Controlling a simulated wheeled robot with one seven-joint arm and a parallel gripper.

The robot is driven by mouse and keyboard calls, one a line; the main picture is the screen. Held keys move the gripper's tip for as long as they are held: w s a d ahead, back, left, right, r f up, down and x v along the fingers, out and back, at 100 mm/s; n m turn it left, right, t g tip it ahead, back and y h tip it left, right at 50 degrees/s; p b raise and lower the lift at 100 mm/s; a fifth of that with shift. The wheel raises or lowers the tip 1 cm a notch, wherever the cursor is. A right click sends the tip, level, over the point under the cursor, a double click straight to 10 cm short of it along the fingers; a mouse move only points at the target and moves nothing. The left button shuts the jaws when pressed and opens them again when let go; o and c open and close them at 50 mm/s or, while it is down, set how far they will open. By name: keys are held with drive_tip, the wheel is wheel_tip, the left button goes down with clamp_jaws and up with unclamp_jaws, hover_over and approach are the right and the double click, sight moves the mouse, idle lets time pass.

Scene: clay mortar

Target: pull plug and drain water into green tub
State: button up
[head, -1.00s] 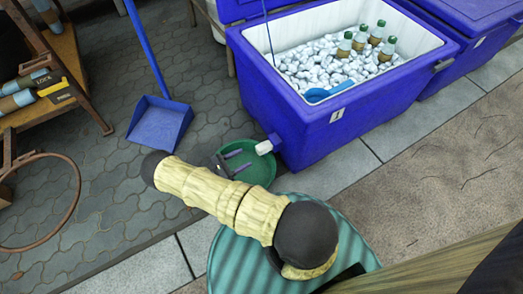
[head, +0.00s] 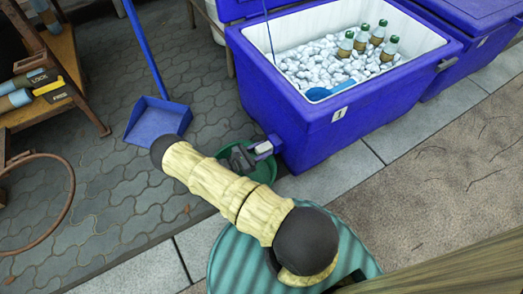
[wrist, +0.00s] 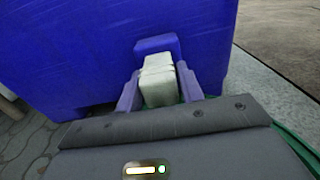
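The white plug (head: 264,149) sticks out low from the side of the blue cooler (head: 306,128), at its drain; it also shows in the wrist view (wrist: 157,82). My gripper (wrist: 160,88) has its two purple fingers on either side of the plug. Whether they press on it or leave a small gap is unclear. In the head view my gripper (head: 257,151) is at the plug, above the green tub (head: 262,172). The tub stands on the ground below the drain and is partly hidden by my arm.
The cooler is open, with ice and several bottles (head: 361,39) inside. A second blue cooler (head: 455,60) stands to its right. A blue dustpan (head: 158,118) lies left of my arm. A wooden shelf (head: 50,115) stands at the far left.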

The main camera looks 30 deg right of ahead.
sight(257, 153)
clamp_jaws()
drive_tip(key=shift+a, duration=1.55)
drive_tip(key=shift+o, duration=2.2)
unclamp_jaws()
drive_tip(key=shift+a, duration=0.1)
drive_tip(key=a+p, duration=0.1)
drive_tip(key=a, duration=0.4)
drive_tip(key=a+p, duration=0.2)
drive_tip(key=a, duration=0.4)
drive_tip(key=a+p, duration=0.1)
drive_tip(key=a, duration=0.5)
drive_tip(key=shift+s+a+p, duration=0.15)
drive_tip(key=shift+s+p, duration=0.15)
drive_tip(key=shift+s, duration=0.1)
